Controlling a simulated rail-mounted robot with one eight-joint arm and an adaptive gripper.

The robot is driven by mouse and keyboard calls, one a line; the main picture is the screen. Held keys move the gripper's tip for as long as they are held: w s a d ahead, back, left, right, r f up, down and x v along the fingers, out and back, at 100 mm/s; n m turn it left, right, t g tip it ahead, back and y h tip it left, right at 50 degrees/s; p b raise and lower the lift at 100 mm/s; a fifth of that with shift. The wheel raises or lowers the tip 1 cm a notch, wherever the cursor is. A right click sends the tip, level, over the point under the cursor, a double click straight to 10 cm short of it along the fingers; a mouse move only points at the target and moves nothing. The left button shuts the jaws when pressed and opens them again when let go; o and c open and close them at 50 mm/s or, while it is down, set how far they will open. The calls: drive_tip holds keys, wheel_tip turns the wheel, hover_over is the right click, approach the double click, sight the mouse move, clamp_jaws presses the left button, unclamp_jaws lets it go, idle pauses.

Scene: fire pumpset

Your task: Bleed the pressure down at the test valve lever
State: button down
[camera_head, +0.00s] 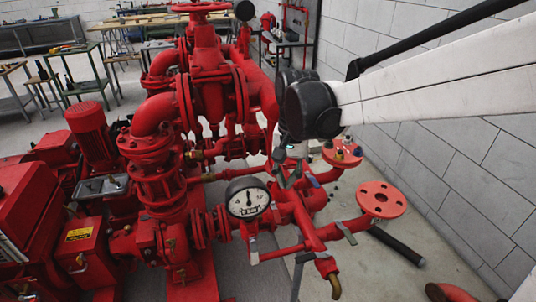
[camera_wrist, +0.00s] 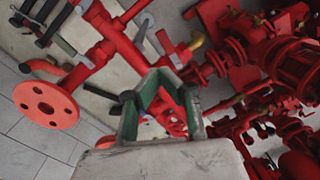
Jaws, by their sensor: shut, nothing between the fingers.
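The red pump pipework carries several grey levers, and I cannot tell for certain which is the test valve lever. One grey lever (camera_head: 253,250) hangs below the gauge, another (camera_head: 312,256) lies on the low front pipe ending in a brass spout (camera_head: 335,286), and a third (camera_head: 347,233) is near the round flange.
A white pressure gauge (camera_head: 248,199) stands left of my gripper. A red round flange (camera_head: 381,199) is to the right, also in the wrist view (camera_wrist: 46,105). A block wall (camera_head: 460,150) bounds the right side. Upright red valves and pipes (camera_head: 205,80) crowd the left.

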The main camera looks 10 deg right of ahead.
sight(275, 212)
drive_tip(key=d+f+m+y+p, duration=0.2)
drive_tip(key=d+m, duration=0.5)
drive_tip(key=m, duration=0.7)
drive_tip(key=b+x, duration=0.1)
drive_tip(key=x, duration=0.8)
drive_tip(key=shift+w+f, duration=0.15)
drive_tip(key=shift+w, duration=0.05)
drive_tip(key=shift+s+a+f, duration=0.1)
drive_tip(key=shift+a, duration=0.95)
drive_tip(key=shift+s+a+f, duration=0.1)
drive_tip(key=shift+a, duration=0.95)
